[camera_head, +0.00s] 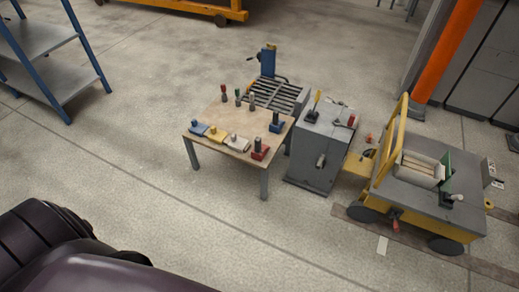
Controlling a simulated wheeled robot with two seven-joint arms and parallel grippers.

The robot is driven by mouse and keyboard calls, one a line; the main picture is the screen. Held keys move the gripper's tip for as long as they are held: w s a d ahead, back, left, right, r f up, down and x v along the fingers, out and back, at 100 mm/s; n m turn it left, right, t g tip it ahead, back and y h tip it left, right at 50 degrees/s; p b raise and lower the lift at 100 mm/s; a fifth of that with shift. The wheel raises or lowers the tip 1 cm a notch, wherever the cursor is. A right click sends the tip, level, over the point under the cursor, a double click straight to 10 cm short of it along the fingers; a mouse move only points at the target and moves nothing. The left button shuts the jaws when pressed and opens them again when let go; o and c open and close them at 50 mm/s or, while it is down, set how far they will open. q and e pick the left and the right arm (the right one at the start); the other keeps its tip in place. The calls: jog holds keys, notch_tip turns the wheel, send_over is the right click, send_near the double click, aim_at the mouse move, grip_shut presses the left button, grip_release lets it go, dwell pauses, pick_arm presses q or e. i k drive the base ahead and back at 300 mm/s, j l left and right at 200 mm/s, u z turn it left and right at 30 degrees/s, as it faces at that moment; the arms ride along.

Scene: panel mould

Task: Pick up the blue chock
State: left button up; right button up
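A small blue block (198,128) lies at the left corner of a low wooden-topped table (222,112). It looks like the blue chock, with a knob-like top. Another blue piece (276,123), upright and dark-topped, stands near the table's right edge; which of the two is the chock I cannot tell for sure. Neither of my grippers is in view.
Beside the blue block sit a yellow block (216,134), pale blocks (238,142) and a red one (260,150). A grey cabinet (320,150) and a yellow-grey cart (425,195) stand right. Blue shelving (55,80) is at left. Floor before the table is clear.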

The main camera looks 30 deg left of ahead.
aim_at(276, 125)
jog(key=i+j+u, duration=0.1)
jog(key=i+j, duration=0.3)
jog(key=j, duration=0.15)
jog(key=i+j+u, duration=0.15)
jog(key=i+j, duration=0.25)
jog(key=j, duration=0.15)
